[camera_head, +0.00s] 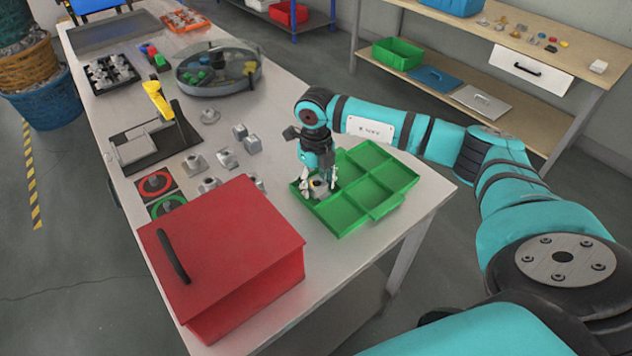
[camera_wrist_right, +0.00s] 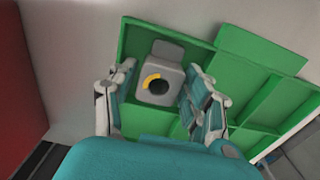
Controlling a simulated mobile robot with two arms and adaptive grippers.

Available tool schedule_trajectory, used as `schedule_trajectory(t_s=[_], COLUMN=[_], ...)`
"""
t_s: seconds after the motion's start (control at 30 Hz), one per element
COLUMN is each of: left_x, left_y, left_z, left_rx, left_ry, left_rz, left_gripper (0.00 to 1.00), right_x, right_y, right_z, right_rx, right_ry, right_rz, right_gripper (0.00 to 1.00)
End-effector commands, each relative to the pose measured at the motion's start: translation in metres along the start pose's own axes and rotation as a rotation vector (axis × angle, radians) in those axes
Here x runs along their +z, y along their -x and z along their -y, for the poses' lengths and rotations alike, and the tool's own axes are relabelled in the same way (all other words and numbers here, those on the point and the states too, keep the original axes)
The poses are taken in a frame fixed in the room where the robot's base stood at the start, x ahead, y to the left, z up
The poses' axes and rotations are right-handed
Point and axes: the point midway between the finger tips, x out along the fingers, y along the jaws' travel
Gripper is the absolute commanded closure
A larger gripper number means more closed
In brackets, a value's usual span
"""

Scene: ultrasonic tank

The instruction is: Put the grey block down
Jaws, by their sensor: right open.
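The grey block (camera_wrist_right: 159,80), with a dark round hole and a yellow mark on its top, sits in a compartment of the green divided tray (camera_head: 372,196). In the head view the grey block (camera_head: 319,187) shows small at the tray's left corner. My right gripper (camera_head: 320,187) is over that corner and points down. In the right wrist view its two fingers stand on either side of the block, open, with a gap visible at each side. The tray's other compartments look empty. My left gripper is not in view.
A red box (camera_head: 245,240) with a black handle stands at the table's near end, close to the tray. Several grey metal parts (camera_head: 228,158) lie left of the tray. A round glass-like tank (camera_head: 218,75) stands farther back.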

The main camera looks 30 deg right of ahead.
Motion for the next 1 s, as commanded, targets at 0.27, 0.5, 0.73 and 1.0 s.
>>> schedule_trajectory(t_s=[0.27,0.5,0.73,1.0], left_x=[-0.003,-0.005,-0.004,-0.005], left_y=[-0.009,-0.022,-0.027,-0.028], left_z=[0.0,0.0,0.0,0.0], left_rx=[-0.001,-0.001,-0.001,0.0], left_ry=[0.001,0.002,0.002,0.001], left_rz=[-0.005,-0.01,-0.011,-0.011], left_gripper=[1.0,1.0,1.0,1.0], right_x=[0.001,0.001,0.0,0.0], right_y=[0.031,0.084,0.116,0.123], right_z=[0.001,0.0,0.0,0.0], right_rx=[-0.001,0.0,0.0,0.0], right_ry=[0.001,0.0,0.0,0.0], right_rz=[0.006,0.006,0.001,0.0], right_gripper=[0.5,0.5,0.5,0.5])
